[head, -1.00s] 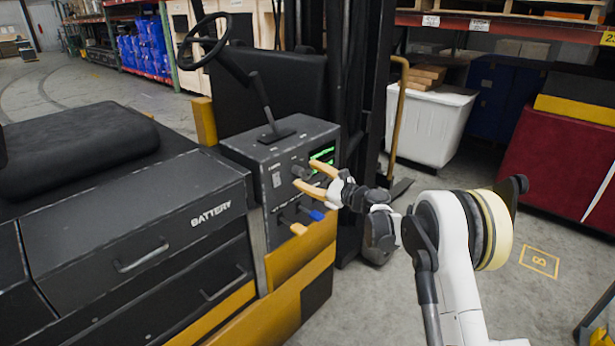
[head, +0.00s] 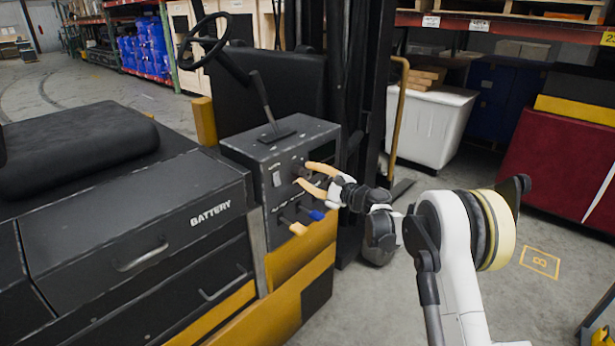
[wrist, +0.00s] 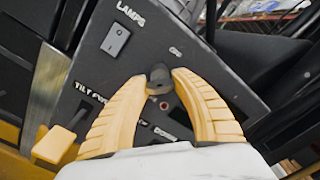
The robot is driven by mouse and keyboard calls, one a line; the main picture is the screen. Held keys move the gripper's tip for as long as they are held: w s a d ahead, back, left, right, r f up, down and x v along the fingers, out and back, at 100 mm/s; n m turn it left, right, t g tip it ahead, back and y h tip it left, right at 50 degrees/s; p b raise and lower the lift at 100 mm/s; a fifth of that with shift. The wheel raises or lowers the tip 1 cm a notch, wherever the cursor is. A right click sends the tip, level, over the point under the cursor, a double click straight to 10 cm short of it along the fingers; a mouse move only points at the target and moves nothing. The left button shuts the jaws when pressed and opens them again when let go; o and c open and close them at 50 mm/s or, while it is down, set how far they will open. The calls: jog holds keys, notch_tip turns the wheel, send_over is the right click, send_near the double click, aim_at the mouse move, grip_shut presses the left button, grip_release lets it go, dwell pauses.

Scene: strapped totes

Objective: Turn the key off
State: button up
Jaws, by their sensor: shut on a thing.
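The dark key (wrist: 159,76) sits in the front face of the forklift's grey control box (head: 263,166). My gripper (head: 303,174) reaches it from the right with two tan fingers. In the wrist view my gripper (wrist: 160,83) is shut on the key, one fingertip on each side. The fingers partly cover the key, and its exact angle is hard to read. The box's display (head: 323,152) is dark now. A small red spot (wrist: 164,105) shows just below the key in the wrist view.
A rocker switch marked LAMPS (wrist: 116,39) is beside the key. Below are a yellow lever (head: 298,229) and a blue lever (head: 316,215). A black lever (head: 263,100) stands on the box. Open floor lies right of the forklift.

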jog(key=n, duration=0.4)
jog(key=shift+n+b, duration=0.3)
jog(key=shift+n, duration=1.9)
jog(key=o, duration=1.2)
jog(key=v, duration=1.2)
